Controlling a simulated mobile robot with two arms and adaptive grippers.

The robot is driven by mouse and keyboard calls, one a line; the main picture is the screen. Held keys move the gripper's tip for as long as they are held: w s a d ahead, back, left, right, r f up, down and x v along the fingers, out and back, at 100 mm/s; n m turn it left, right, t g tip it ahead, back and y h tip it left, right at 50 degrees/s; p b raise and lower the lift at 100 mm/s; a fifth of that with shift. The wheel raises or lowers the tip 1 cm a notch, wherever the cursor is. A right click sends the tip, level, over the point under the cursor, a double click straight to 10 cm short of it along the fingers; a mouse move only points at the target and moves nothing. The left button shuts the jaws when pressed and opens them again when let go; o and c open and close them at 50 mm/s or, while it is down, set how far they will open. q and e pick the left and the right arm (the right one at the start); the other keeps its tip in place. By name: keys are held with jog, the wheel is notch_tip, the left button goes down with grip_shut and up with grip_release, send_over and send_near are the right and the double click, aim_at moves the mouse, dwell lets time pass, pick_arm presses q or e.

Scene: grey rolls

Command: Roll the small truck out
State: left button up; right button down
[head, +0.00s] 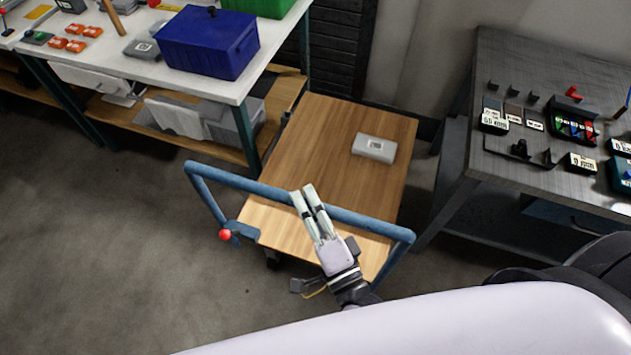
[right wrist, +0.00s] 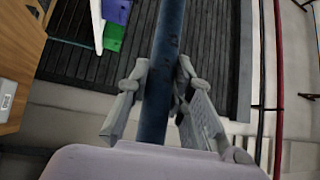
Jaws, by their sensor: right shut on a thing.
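The small truck is a cart with a flat wooden deck (head: 325,150) and a blue tube handle (head: 255,187) along its near side. It stands between a white-topped bench and a dark table. My right gripper (head: 308,192) is on the handle bar, a little left of the bar's right half. In the right wrist view the blue bar (right wrist: 164,75) runs between the two fingers of my right gripper (right wrist: 160,85), which are shut around it. My left gripper is not in view.
The white-topped bench (head: 120,65) with a blue bin (head: 207,45) stands close on the left. The dark table (head: 540,75) stands on the right. Bare floor (head: 110,240) is free at the near left.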

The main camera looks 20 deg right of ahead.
jog(key=shift+s+a+f, duration=0.1)
jog(key=shift+s+a, duration=0.55)
jog(key=shift+s, duration=0.3)
jog(key=shift+s+a+f, duration=0.1)
jog(key=shift+s+a, duration=0.5)
jog(key=shift+s, duration=0.3)
jog(key=c, duration=1.4)
grip_release()
jog(key=shift+w+r, duration=0.1)
jog(key=v, duration=1.2)
